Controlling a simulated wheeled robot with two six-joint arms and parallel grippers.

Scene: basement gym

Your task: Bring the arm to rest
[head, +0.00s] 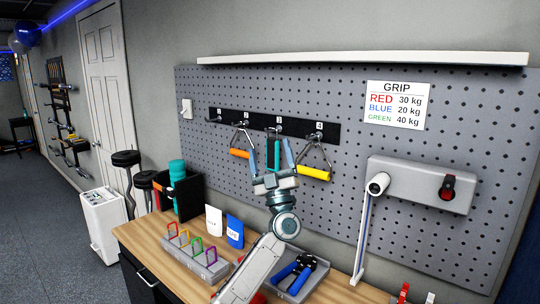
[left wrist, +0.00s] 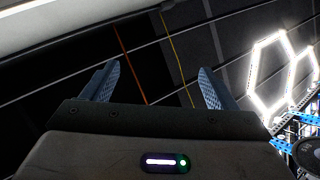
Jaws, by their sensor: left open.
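My left arm rises from the bottom centre of the head view. My left gripper (head: 271,157) points up in front of the pegboard, its two blue fingers apart. The left wrist view shows the fingers (left wrist: 160,85) spread with nothing between them. Behind the gripper, an orange-handled grip (head: 239,153) and a yellow-handled grip (head: 314,173) hang from the hook strip (head: 263,122). A teal piece (head: 277,152) shows between the fingers in the head view, below hook 3; its lower part is hidden. My right gripper does not show.
The wooden bench (head: 155,240) below carries a grey rack (head: 190,252) of coloured carabiners, white and blue pouches (head: 235,231), and a tray (head: 300,284) with a blue-handled tool. A white post device (head: 366,225) and wall box (head: 420,184) stand to the right.

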